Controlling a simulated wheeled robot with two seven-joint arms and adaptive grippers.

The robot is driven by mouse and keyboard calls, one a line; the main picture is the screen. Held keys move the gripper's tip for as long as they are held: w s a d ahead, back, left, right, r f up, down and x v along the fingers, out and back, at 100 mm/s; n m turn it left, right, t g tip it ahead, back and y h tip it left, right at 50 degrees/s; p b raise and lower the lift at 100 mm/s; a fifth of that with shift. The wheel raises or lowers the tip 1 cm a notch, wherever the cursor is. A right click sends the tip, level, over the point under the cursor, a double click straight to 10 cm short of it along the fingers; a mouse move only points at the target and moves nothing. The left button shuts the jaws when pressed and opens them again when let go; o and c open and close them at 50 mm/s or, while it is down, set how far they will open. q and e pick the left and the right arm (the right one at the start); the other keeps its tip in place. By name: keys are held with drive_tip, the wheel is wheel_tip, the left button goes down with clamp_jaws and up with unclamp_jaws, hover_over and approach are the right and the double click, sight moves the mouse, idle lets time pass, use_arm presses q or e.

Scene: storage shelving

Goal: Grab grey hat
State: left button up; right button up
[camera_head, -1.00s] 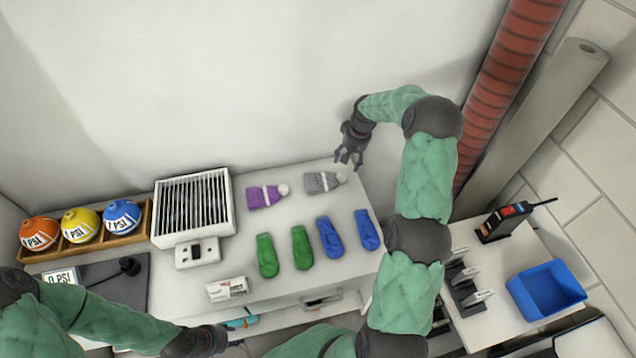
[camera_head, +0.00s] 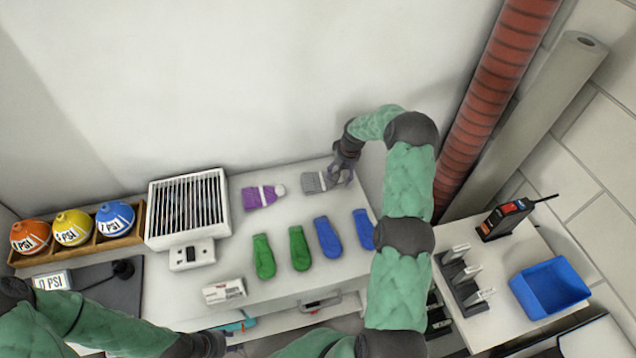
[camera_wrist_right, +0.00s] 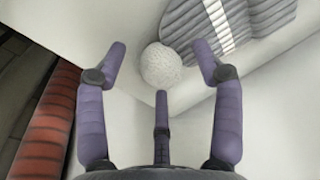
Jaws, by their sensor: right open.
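The grey knit hat (camera_head: 314,182) lies on the white counter near the wall, with a pale band. In the right wrist view the hat's ribbed grey body (camera_wrist_right: 192,20) is at the top, and its white pompom (camera_wrist_right: 163,65) shows between my fingertips. My right gripper (camera_head: 342,174) is over the hat's pompom end. In the wrist view its purple-grey fingers (camera_wrist_right: 160,75) are spread open around the pompom; contact cannot be told. My left gripper (camera_head: 212,343) is low at the counter's front edge, its fingers unclear.
A purple hat (camera_head: 262,196) lies left of the grey one. Green mitts (camera_head: 264,256) and blue mitts (camera_head: 328,238) lie in front. A white heater (camera_head: 188,212) stands left. A red pipe (camera_head: 490,110) rises right of my right arm. A blue bin (camera_head: 550,290) sits further right.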

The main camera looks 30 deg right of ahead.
drive_tip(key=c, duration=1.2)
